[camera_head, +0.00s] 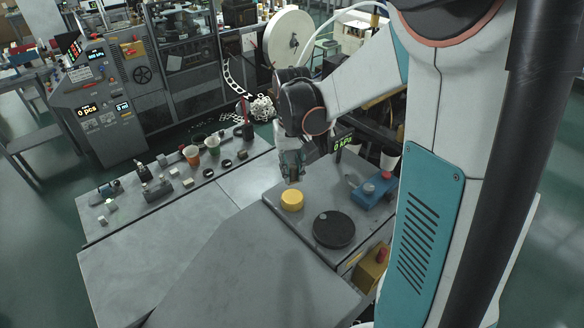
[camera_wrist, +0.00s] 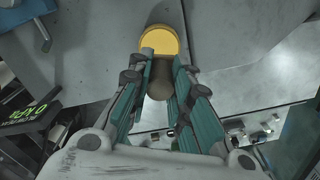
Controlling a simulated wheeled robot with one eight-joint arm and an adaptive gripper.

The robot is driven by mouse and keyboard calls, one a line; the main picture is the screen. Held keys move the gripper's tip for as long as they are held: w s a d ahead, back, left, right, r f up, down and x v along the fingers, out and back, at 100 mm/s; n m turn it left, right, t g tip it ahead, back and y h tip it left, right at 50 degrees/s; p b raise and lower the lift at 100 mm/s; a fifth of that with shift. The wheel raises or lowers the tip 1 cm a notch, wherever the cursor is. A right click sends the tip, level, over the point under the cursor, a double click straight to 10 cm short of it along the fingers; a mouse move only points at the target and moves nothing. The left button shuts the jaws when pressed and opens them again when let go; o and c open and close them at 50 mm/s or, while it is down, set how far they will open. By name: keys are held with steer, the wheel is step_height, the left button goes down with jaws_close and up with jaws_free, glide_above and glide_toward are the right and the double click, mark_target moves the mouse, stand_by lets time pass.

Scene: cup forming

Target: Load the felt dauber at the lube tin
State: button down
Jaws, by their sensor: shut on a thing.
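The lube tin, a round yellow tin (camera_head: 291,200), sits on the grey bench top. It also shows at the top of the wrist view (camera_wrist: 160,40), just beyond my fingertips. My gripper (camera_head: 291,172) points down right above the tin. In the wrist view my gripper (camera_wrist: 164,64) is shut on a brownish round-ended piece, which I take for the felt dauber (camera_wrist: 160,78). The dauber's lower end is hidden in the head view, so I cannot tell whether it touches the tin.
A black round disc (camera_head: 334,229) lies right of the tin. A blue device with a red button (camera_head: 374,188) stands behind it. Cups (camera_head: 192,155), dark rings and small blocks stand on the left bench. The near bench surface (camera_head: 150,262) is clear.

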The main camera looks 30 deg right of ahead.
steer(key=shift+f+b, duration=1.65)
steer(key=shift+f, duration=1.1)
steer(key=shift+s+f+b, duration=0.15)
steer(key=shift+f+b, duration=0.45)
steer(key=shift+b, duration=0.05)
stand_by(0.5)
steer(key=shift+r+p, duration=2.15)
steer(key=shift+r, duration=1.45)
steer(key=shift+f, duration=0.15)
